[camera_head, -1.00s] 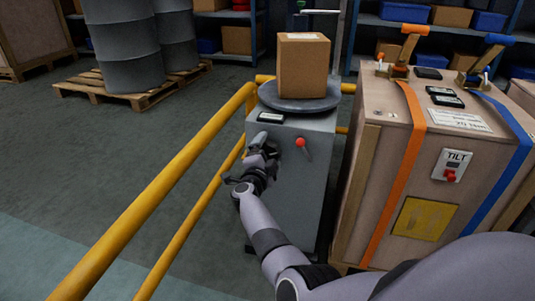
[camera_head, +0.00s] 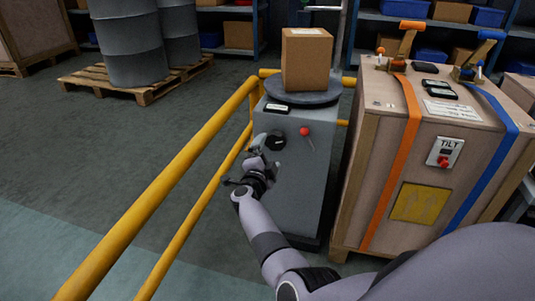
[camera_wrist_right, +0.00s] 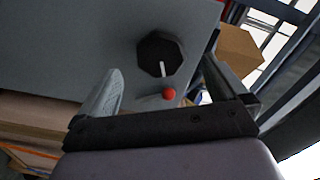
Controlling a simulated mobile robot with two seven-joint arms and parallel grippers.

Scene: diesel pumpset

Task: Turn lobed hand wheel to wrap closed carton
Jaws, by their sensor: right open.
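The lobed hand wheel (camera_head: 276,141) is a dark knob on the front of a grey cabinet (camera_head: 300,190). In the right wrist view the wheel (camera_wrist_right: 160,54) is black with a white pointer mark, ahead of and between my fingers. The closed carton (camera_head: 307,62) stands upright on a round dark turntable (camera_head: 300,94) on top of the cabinet. My right gripper (camera_head: 256,150) is open and empty, just below and left of the wheel, apart from it. In the right wrist view its fingers (camera_wrist_right: 165,88) are spread. My left gripper is not in view.
A red-knobbed lever (camera_head: 304,132) sits right of the wheel. A yellow guard rail (camera_head: 170,180) runs along the left. Open floor lies beyond the rail.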

